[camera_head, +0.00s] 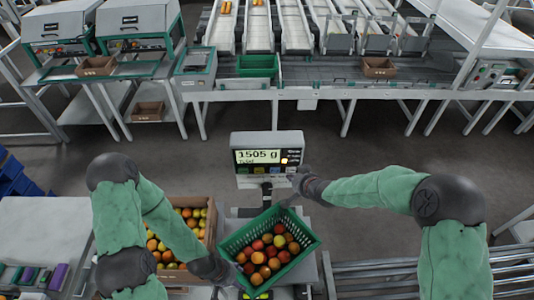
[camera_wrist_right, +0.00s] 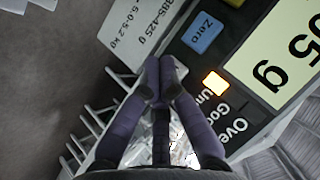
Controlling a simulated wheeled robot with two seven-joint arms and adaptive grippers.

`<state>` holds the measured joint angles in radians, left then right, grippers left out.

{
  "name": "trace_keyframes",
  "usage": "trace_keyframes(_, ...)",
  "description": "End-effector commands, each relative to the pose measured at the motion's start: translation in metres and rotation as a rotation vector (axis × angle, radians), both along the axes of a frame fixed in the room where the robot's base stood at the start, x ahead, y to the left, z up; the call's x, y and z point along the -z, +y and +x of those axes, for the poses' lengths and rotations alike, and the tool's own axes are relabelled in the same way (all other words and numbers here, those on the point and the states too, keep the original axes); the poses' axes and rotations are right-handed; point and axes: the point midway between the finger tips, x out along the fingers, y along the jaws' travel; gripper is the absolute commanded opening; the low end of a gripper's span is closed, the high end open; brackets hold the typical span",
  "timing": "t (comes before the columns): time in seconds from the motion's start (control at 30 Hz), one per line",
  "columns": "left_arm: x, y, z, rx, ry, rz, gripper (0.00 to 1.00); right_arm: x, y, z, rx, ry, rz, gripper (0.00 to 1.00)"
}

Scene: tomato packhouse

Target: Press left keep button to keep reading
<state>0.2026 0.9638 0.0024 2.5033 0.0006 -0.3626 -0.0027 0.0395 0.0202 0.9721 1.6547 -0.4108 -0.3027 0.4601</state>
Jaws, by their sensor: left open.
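The weighing scale's display (camera_head: 257,156) reads 1505 g, with an orange light (camera_head: 284,160) lit at its right. A row of small coloured buttons (camera_head: 258,170) sits under the display; their labels are too small to read. My right gripper (camera_head: 295,178) is just beside the panel's lower right corner. In the right wrist view its fingers (camera_wrist_right: 160,75) are together and empty, near the blue Zero button (camera_wrist_right: 201,33) and the lit Under lamp (camera_wrist_right: 215,82). No keep label is legible. My left gripper (camera_head: 222,272) is open at the left side of the green crate (camera_head: 306,236).
The green crate holds several tomatoes in front of the scale panel. A cardboard box (camera_head: 211,224) of tomatoes stands left of it, partly behind my left arm. Metal rails (camera_head: 420,268) lie at the right. A sorting line (camera_head: 320,92) runs along the back, with clear floor between.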

Motion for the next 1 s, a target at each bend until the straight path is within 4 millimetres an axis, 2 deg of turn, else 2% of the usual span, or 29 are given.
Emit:
trace_keyframes(0.3, 0.003, 0.0, 0.0, 0.0, 0.0, 0.0, 0.6, 0.0, 0.0, 0.009, 0.001, -0.001, 0.001, 0.0)
trace_keyframes(1.0, 0.004, 0.0, 0.0, 0.0, 0.0, 0.0, 0.6, 0.0, 0.0, 0.012, 0.0, 0.0, 0.0, 0.0)
